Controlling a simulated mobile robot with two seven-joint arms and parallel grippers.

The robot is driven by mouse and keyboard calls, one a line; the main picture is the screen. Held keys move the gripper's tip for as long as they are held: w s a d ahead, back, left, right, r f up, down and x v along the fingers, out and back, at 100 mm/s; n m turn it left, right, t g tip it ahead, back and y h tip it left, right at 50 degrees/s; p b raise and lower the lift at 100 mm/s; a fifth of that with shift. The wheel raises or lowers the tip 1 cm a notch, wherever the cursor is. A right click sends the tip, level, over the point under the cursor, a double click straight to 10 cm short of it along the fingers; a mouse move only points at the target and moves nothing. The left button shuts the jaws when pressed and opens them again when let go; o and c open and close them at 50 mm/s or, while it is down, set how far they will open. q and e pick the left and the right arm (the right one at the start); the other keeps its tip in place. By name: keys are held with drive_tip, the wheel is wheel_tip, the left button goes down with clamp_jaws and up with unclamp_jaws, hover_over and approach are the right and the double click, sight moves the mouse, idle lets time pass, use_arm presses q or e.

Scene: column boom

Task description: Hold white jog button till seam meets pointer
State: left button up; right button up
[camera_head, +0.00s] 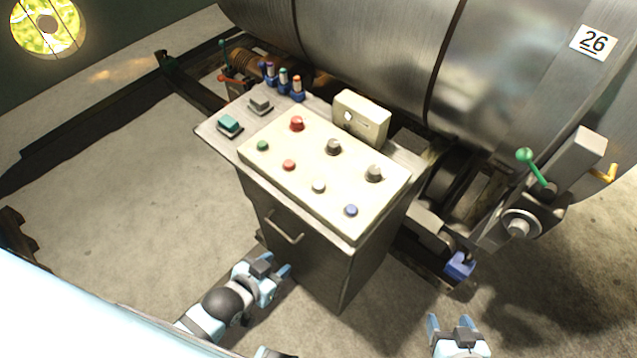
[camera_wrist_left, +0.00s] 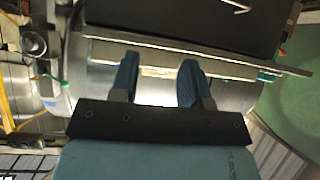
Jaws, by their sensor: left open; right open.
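The white jog button (camera_head: 319,187) sits on the cream sloped panel (camera_head: 338,221) of a grey console, between a red button and a blue one. The large metal drum (camera_head: 380,45) behind it carries dark bands, one of them a seam-like line (camera_head: 443,62). I cannot make out a pointer for sure. My left gripper (camera_head: 277,268) is open and empty, low in front of the console, below and left of the button. Its open fingers also show in the left wrist view (camera_wrist_left: 157,78). My right gripper (camera_head: 450,322) is open and empty at the bottom, right of the console.
The panel also bears green (camera_head: 263,146), red and blue (camera_head: 351,210) buttons and dark knobs. A cream box (camera_head: 361,117) stands behind it. The console door has a handle (camera_head: 285,229). A green-knobbed lever (camera_head: 532,165) stands at right. Floor at left is clear.

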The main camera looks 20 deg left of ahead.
use_arm(q)
clamp_jaws()
idle(1.7)
